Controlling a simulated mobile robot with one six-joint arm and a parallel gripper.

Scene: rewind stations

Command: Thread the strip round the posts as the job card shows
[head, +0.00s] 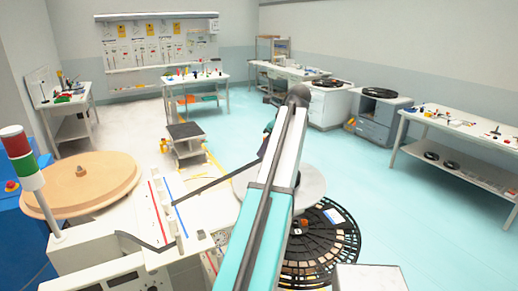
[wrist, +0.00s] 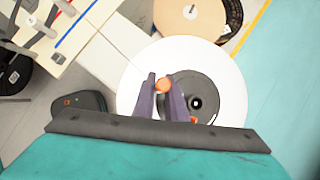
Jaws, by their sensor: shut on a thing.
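My gripper (wrist: 163,82) shows in the wrist view with its dark fingers closed on a small round orange piece (wrist: 163,86). It hangs over a large white disc (wrist: 130,98) with a dark round hub (wrist: 205,98). In the head view a dark strip (head: 218,182) runs from the white post board (head: 150,215) up and right towards my gripper, which my arm mostly hides. Pale posts (head: 165,195) stand on the board beside a red and a blue line. Whether the orange piece is fixed to the strip's end I cannot tell.
A round wooden disc (head: 82,185) and a signal lamp (head: 20,160) stand left. A black slotted reel (head: 325,245) lies right of my arm. A small cart (head: 187,140) stands beyond the board. Wall sheets (head: 132,45) are too small to read. The blue floor right is clear.

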